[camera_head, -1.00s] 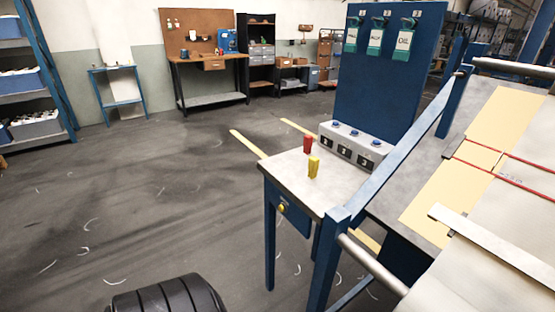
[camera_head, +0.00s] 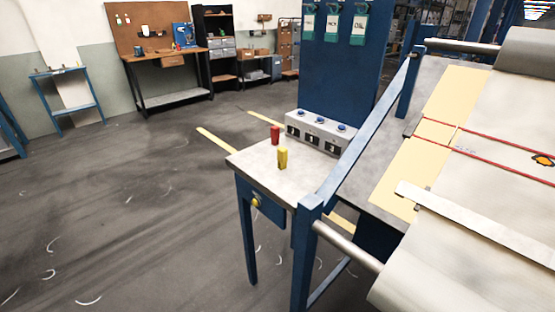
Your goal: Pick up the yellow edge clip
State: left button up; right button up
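The yellow edge clip (camera_head: 282,158) stands upright on the grey top of a small blue-legged table (camera_head: 255,167). A red clip (camera_head: 275,135) of similar shape stands just behind it, slightly to the left and apart from it. Neither of my grippers shows in the head view, so I cannot see whether they are open or shut.
A control box (camera_head: 318,132) with blue buttons sits at the table's back. The blue frame (camera_head: 350,150) and sloped loom bed (camera_head: 470,220) stand close on the right. The dark floor (camera_head: 130,230) at left is open. A workbench (camera_head: 165,60) stands far back.

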aim_at(282, 151)
jog(key=i+j+z, duration=0.1)
jog(key=j, duration=0.2)
jog(key=i+j+z, duration=0.1)
jog(key=j, duration=0.25)
jog(key=i+j+z, duration=0.1)
jog(key=j, duration=0.25)
jog(key=i+j+z, duration=0.1)
jog(key=i+j, duration=0.1)
jog(key=j, duration=0.1)
